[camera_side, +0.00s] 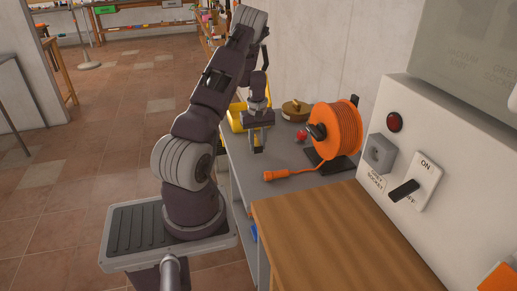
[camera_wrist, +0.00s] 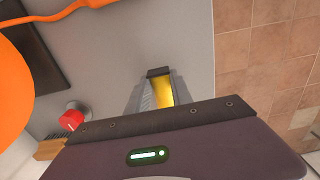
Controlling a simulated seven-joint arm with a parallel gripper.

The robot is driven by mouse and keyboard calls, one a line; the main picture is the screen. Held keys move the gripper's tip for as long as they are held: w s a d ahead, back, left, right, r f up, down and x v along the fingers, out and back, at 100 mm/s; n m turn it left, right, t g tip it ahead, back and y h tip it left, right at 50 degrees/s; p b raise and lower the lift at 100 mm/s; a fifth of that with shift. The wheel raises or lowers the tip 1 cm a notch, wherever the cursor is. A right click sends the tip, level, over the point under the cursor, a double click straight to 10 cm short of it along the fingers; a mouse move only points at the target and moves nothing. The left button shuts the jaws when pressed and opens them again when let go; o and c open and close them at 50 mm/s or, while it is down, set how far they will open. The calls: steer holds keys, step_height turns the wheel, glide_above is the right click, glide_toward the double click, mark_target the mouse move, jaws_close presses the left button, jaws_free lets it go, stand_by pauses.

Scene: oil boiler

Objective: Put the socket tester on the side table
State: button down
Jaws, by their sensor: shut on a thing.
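My gripper (camera_side: 258,148) hangs over the grey side table (camera_side: 282,165), between the yellow bin and the orange cable reel. In the wrist view my gripper (camera_wrist: 160,75) is shut on a small yellow thing (camera_wrist: 163,92), which I take to be the socket tester. Only part of it shows between the fingers; the rest is hidden. In that view it lies over the grey top (camera_wrist: 120,55), near the table's edge with the tiled floor. I cannot tell whether it touches the top. In the side view the held thing is too small to make out.
An orange cable reel (camera_side: 338,130) with its orange plug (camera_side: 270,176) takes up the table's right side. A red-topped piece (camera_side: 302,135) and a round brown piece (camera_side: 295,108) lie behind. A yellow bin (camera_side: 236,117) stands at the back left. The wooden worktop (camera_side: 340,240) is clear.

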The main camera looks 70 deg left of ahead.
steer(key=shift+f, duration=1.2)
steer(key=shift+f, duration=0.1)
steer(key=c, duration=1.1)
jaws_free()
steer(key=shift+c, duration=0.2)
